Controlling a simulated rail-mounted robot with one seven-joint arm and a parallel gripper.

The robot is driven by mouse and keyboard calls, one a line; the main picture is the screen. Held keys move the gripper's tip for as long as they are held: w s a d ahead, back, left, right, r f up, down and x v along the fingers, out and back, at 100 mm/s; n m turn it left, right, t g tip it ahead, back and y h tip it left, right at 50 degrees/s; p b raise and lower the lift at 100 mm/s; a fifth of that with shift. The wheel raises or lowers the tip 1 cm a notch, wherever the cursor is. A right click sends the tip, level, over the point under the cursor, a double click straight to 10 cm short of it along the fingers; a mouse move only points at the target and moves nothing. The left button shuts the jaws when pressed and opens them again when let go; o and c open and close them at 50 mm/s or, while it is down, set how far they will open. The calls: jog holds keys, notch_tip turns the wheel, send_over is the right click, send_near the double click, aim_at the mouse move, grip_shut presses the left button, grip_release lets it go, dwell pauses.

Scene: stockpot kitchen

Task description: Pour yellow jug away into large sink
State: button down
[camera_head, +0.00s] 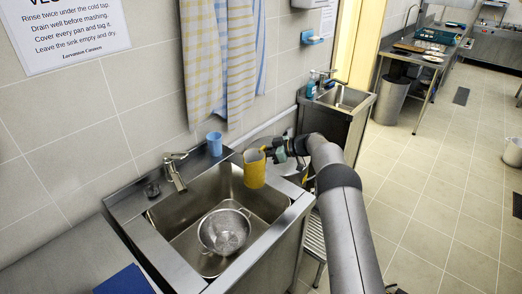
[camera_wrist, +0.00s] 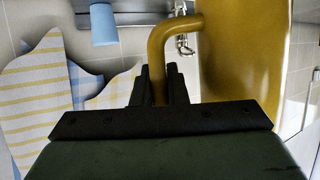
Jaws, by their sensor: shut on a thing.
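The yellow jug (camera_head: 254,169) is upright, held above the right back part of the large sink (camera_head: 183,240). My gripper (camera_head: 268,152) is shut on the jug's handle, which faces right in the head view. In the wrist view my gripper (camera_wrist: 158,85) has its two dark fingers on either side of the jug's handle (camera_wrist: 160,50), and the jug's body (camera_wrist: 240,60) fills the right. The inside of the jug and any contents cannot be made out. A metal colander (camera_head: 224,232) sits in the sink basin.
A tap (camera_head: 174,172) stands at the sink's back left edge. A light blue cup (camera_head: 214,143) stands on the back ledge, also in the wrist view (camera_wrist: 103,24). Towels (camera_head: 205,60) hang above. A blue board (camera_head: 125,281) lies at the front left. A smaller sink (camera_head: 343,97) is further back.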

aim_at(247, 152)
notch_tip(247, 152, up, 6)
jog(key=s+a+n+t+h+b, duration=0.1)
jog(key=s+n+t+h+b, duration=0.1)
jog(key=n+t, duration=0.3)
jog(key=shift+n+h+b, duration=0.3)
jog(key=shift+n+b, duration=0.1)
jog(key=shift+n, duration=0.7)
jog(key=s+b, duration=0.1)
jog(key=b, duration=0.3)
jog(key=n+t+b, duration=0.1)
jog(key=b, duration=0.4)
jog(key=shift+s+a+r+n+t, duration=0.15)
jog(key=shift+s+a+n+t, duration=0.15)
jog(key=shift+s+a, duration=0.05)
jog(key=shift+s+a+b, duration=0.1)
jog(key=shift+s+b, duration=0.15)
jog(key=shift+b, duration=1)
